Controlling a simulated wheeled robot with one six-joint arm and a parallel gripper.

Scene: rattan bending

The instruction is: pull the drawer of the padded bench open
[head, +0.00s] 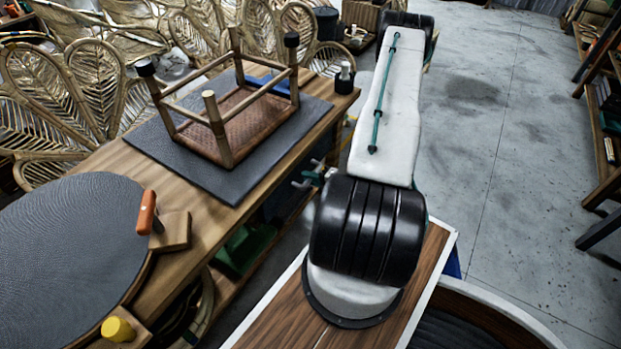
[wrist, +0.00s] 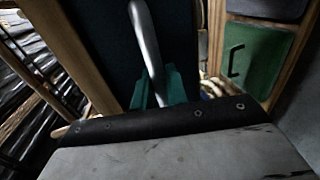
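The padded bench (head: 165,262) is a long wooden workbench on the left in the head view, with a dark grey mat (head: 160,150) on top. A metal drawer handle (wrist: 147,35) runs down across a dark front panel (wrist: 108,40) in the wrist view. My gripper (wrist: 158,88) has teal fingers, one on each side of the handle's lower part. They appear shut on it, with no clear gap. In the head view my gripper (head: 313,177) is small at the bench's right side. Most of the drawer front is hidden there by the bench top and my arm.
An upturned stool (head: 225,120) with a woven seat lies on the mat. A round dark pad (head: 65,255), an orange-handled tool (head: 147,212) and a small dark pot (head: 344,80) are also on the bench. Shelves stand at the far right. The grey floor (head: 500,150) between is clear.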

